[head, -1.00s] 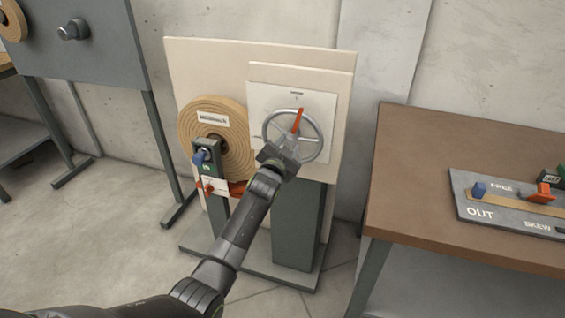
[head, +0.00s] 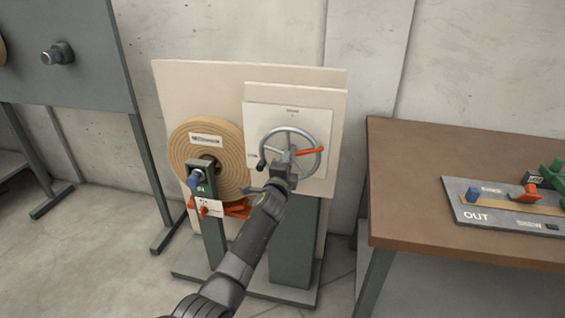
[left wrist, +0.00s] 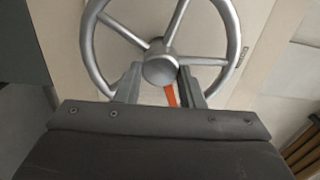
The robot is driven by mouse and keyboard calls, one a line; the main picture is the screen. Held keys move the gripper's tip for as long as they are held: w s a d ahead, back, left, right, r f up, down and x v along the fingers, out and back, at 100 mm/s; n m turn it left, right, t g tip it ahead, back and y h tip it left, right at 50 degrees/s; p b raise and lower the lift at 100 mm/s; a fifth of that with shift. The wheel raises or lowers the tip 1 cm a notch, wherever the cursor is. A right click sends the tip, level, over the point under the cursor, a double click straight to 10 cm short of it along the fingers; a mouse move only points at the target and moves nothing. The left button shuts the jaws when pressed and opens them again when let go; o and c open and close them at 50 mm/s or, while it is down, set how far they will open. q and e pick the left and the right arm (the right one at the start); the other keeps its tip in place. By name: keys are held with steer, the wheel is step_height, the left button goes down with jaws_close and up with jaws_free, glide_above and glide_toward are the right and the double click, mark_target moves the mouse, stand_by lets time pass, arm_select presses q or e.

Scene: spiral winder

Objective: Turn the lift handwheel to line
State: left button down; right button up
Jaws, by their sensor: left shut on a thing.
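The lift handwheel (head: 318,141) is a grey spoked wheel on a white plate (head: 320,117), mounted on a cream panel. Its orange pointer (head: 312,152) points to the right, almost level. Small marks, too small to read, sit on the plate at the top and left. My left gripper (head: 283,163) is at the wheel's centre. In the left wrist view its two fingers (left wrist: 160,85) flank the round hub (left wrist: 160,66) and are shut on the handwheel. Part of the orange pointer (left wrist: 171,95) shows between the fingers. My right gripper is not in view.
A tan roll (head: 228,145) sits left of the wheel, behind a post with a blue knob (head: 194,180) and orange parts. A brown table (head: 420,150) at the right bears a grey panel (head: 477,214). A dark board (head: 85,85) stands at the left.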

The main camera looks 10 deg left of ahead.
arm_select(q)
steer(key=m+p, duration=0.1)
steer(key=m, duration=0.7)
steer(key=m+p, duration=0.2)
steer(key=m, duration=0.6)
steer(key=m+p, duration=0.2)
steer(key=m, duration=0.7)
steer(key=shift+a+f, duration=0.25)
steer(key=shift+a, duration=0.05)
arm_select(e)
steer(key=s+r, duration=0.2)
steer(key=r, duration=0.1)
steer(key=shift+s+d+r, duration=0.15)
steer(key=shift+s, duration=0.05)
arm_select(q)
steer(key=shift+r, duration=0.1)
